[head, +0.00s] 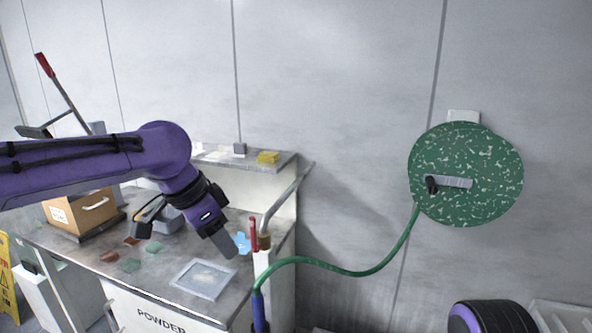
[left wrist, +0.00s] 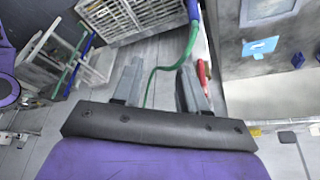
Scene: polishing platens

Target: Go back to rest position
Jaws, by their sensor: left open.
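My left gripper (head: 183,240) hangs over the grey workbench (head: 62,243) at the left of the head view, its fingers pointing down and spread apart. In the left wrist view its two fingers (left wrist: 158,90) are apart with nothing between them; the floor and a green hose show beyond. A purple and black rounded part of my body (head: 490,318) shows at the lower right of the head view. My right gripper is in neither view.
The green hose (head: 345,271) runs from a speckled green disc (head: 480,150) on the wall to near the bench's right end. A red-handled tap (head: 262,240), a clear tray (head: 203,279) and a cardboard box (head: 85,212) are at the bench. A white crate (left wrist: 150,14) stands on the floor.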

